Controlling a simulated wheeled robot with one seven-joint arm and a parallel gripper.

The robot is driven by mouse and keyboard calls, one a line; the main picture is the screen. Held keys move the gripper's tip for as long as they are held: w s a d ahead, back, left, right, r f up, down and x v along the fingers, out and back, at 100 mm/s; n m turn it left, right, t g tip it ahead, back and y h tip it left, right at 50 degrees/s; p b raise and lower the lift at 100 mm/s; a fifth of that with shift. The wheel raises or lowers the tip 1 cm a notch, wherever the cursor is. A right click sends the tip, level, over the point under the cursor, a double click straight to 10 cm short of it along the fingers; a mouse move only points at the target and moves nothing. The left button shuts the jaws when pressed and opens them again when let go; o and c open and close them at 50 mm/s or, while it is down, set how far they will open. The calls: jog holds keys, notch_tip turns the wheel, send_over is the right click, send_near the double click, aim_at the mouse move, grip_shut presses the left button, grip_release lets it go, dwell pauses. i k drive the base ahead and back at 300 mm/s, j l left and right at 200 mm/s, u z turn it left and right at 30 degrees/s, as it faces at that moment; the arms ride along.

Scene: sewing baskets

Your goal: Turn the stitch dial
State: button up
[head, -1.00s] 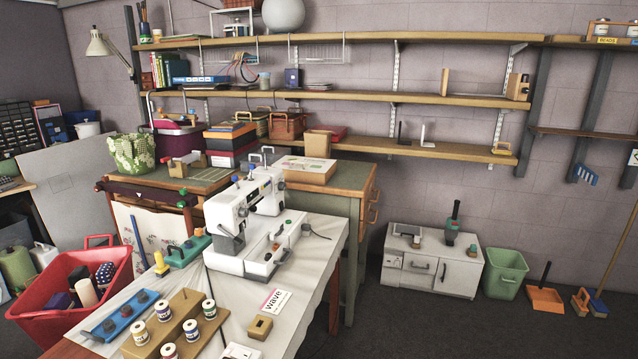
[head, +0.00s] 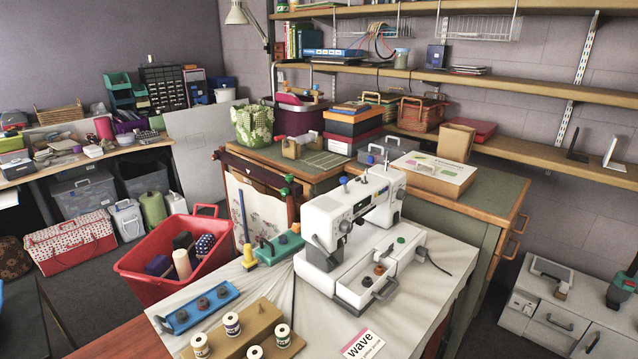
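A white sewing machine (head: 352,212) stands on the cloth-covered table in the middle of the head view. Its column and arm carry small dark knobs on the front, and a dark round dial (head: 345,226) shows on the front face near the head end. A blue knob sits on its top. Which knob is the stitch dial I cannot tell for sure. A white card reading "wave" (head: 362,345) lies on the table in front of the machine. My gripper is not in view.
The table's white cloth (head: 290,300) also bears a wooden spool block (head: 238,338), a blue tray (head: 196,306) and a green tool (head: 279,247). A red basket (head: 140,262) stands left of the table. A green-topped cabinet (head: 465,207) is behind the machine.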

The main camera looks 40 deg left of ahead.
aim_at(401, 194)
jog(key=i+l+u, duration=0.4)
jog(key=l+u, duration=0.15)
jog(key=i+l+u, duration=0.25)
jog(key=l, duration=0.25)
jog(key=l+u, duration=0.25)
jog(key=l, duration=0.15)
jog(key=l+u, duration=0.3)
jog(key=i+l, duration=0.05)
jog(key=l, duration=0.1)
